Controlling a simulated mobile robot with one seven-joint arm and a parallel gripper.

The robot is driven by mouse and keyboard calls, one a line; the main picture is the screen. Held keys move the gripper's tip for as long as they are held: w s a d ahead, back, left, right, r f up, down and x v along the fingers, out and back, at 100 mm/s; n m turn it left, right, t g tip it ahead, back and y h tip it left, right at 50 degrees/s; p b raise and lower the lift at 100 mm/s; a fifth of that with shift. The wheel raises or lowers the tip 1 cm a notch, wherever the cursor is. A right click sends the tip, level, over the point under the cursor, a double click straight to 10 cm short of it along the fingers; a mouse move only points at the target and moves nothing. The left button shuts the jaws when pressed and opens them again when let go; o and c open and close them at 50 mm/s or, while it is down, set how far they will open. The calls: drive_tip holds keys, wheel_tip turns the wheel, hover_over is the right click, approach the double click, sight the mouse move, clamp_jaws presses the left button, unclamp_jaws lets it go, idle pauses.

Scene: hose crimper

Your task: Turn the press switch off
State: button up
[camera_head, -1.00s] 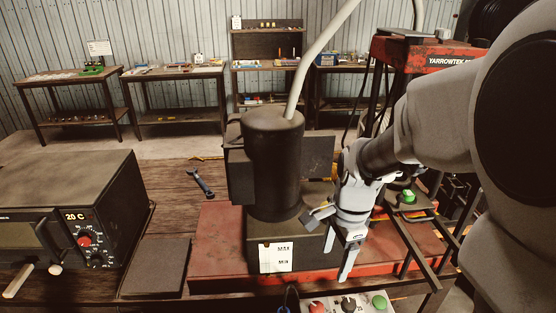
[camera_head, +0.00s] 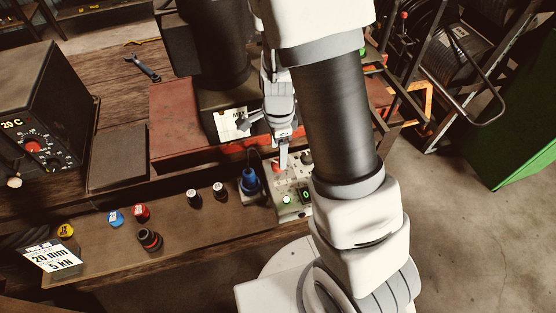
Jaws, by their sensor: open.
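A pale control box (camera_head: 291,189) stands at the front edge of the workbench, right of centre. It carries a red button (camera_head: 277,166), a dark knob (camera_head: 306,158) and green lit switches (camera_head: 286,199) on its near part. I cannot tell from this view which control is the press switch or its exact position. My gripper (camera_head: 266,142) is open and empty, just behind and above the box. One finger points down close to the red button; whether it touches cannot be told. My arm hides the box's right side.
A blue plug-like part (camera_head: 249,181) stands left of the box. The red press base (camera_head: 180,120) lies behind it. Small coloured caps (camera_head: 140,211) and a label plate (camera_head: 52,258) are at the front left. Open floor (camera_head: 465,220) is to the right.

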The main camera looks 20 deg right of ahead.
wheel_tip(320, 180, down, 5)
idle(0.3)
clamp_jaws()
idle(0.4)
